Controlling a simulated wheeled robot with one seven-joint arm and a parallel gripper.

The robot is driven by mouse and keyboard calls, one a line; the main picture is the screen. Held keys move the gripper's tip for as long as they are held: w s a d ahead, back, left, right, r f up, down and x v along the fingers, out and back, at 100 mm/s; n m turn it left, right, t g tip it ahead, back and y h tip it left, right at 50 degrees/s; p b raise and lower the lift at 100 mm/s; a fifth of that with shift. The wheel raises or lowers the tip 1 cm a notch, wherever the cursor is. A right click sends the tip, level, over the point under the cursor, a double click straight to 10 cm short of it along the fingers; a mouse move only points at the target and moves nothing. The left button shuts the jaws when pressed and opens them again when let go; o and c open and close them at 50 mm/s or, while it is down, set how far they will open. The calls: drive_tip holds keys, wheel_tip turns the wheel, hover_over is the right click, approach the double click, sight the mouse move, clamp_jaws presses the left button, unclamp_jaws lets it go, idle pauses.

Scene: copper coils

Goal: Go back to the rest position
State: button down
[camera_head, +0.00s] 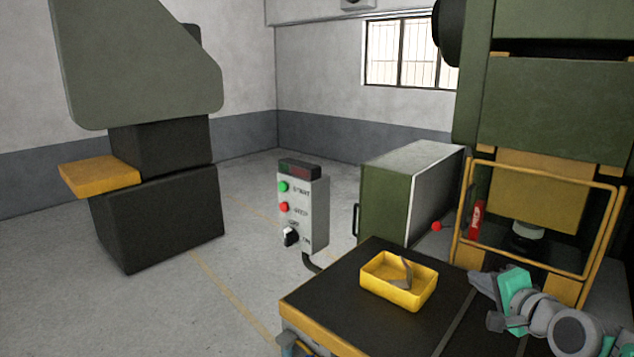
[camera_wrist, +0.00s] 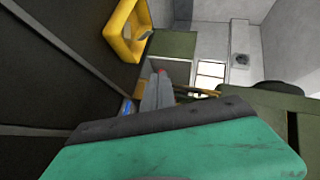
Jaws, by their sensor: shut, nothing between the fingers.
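My gripper (camera_head: 482,286) is at the lower right of the head view, to the right of the yellow tray and near the right part of the dark table. Its fingers are shut with nothing between them. In the wrist view the grey fingers (camera_wrist: 157,92) lie together beyond the teal gripper body. The yellow tray (camera_head: 372,289) stands on the dark tabletop (camera_head: 345,308), apart from my gripper. A thin grey-brown piece (camera_head: 405,274) leans inside it; what it is I cannot tell. The tray also shows at the upper left of the wrist view (camera_wrist: 112,30).
A yellow guard frame (camera_head: 540,172) and a large green press (camera_head: 560,110) stand behind my arm at right. A control box (camera_head: 302,212) with green and red buttons stands left of the table. A green cabinet (camera_head: 385,203) is behind it. Open floor lies at left.

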drive_tip(key=s+a+f+n+g, duration=0.5)
drive_tip(key=a+f+n+g, duration=0.15)
drive_tip(key=a+f, duration=0.55)
drive_tip(key=s+a+f+n+g+h, duration=0.1)
drive_tip(key=s+a+f+n+g, duration=0.25)
drive_tip(key=s, duration=0.45)
drive_tip(key=s+a+f+n+g+h, duration=0.1)
drive_tip(key=s+a+f+n+g, duration=0.2)
drive_tip(key=s, duration=0.6)
drive_tip(key=w+f+t+b, duration=0.2)
drive_tip(key=w+f+b, duration=0.1)
drive_tip(key=f+b, duration=0.4)
drive_tip(key=b, duration=0.3)
drive_tip(key=shift+f+n, duration=0.15)
drive_tip(key=shift+n, duration=0.25)
drive_tip(key=shift+w, duration=0.1)
